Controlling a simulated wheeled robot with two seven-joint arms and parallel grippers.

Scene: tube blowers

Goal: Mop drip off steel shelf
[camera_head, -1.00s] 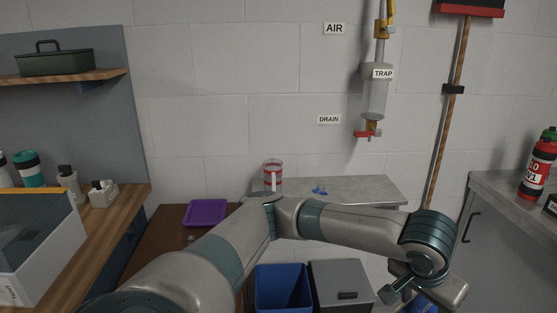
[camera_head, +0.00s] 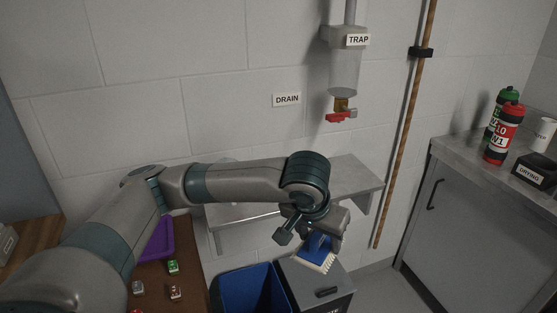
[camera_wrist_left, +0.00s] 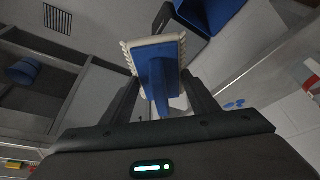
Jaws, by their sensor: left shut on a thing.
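The steel shelf (camera_head: 357,172) is fixed to the wall under the drain valve (camera_head: 341,116). My left arm crosses in front of much of it. My left gripper (camera_head: 318,234) is at the shelf's front side, over the bins. It is shut on a blue mop head (camera_head: 316,252) with a pale fringed edge; the same mop (camera_wrist_left: 155,70) shows between the fingers (camera_wrist_left: 160,92) in the left wrist view. A blue drip (camera_wrist_left: 235,104) lies on a pale surface there, apart from the mop. In the head view the drip is hidden behind my arm. My right gripper is out of view.
A blue bin (camera_head: 250,288) and a grey lidded bin (camera_head: 325,283) stand below the shelf. A wooden pole (camera_head: 405,130) stands right of it. A grey cabinet (camera_head: 445,205) holds bottles (camera_head: 503,135). A purple tray (camera_head: 158,240) lies on the brown table (camera_head: 190,285).

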